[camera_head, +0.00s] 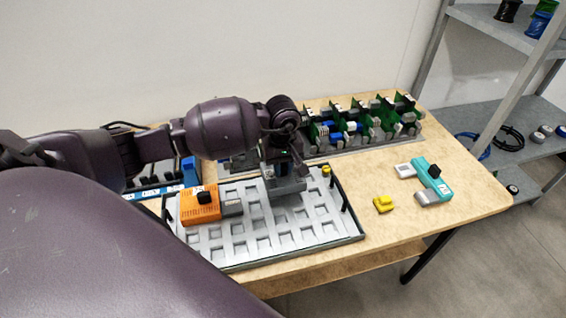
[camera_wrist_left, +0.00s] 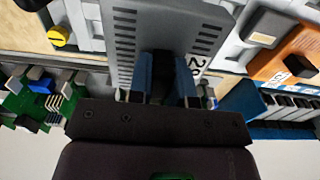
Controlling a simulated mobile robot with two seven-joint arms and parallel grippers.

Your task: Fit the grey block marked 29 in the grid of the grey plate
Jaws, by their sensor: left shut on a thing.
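My left gripper (camera_head: 283,165) is shut on the grey block (camera_head: 288,187) and holds it over the upper middle of the grey plate (camera_head: 240,247). In the left wrist view, the block (camera_wrist_left: 122,35) lies between the blue fingers of the gripper (camera_wrist_left: 165,80); it has rows of slots and a white label marked 29. The plate has a grid of square recesses and a dark rim. I cannot tell whether the block touches the plate. The gripper and forearm hide part of the plate's back edge. My right gripper is not in view.
An orange block (camera_head: 200,205) with a black knob sits on the plate's left part. Green circuit boards (camera_head: 360,120) stand along the table's back. A teal and grey part (camera_head: 435,180) and a small yellow piece (camera_head: 383,204) lie to the right, with bare table (camera_head: 450,215) around them.

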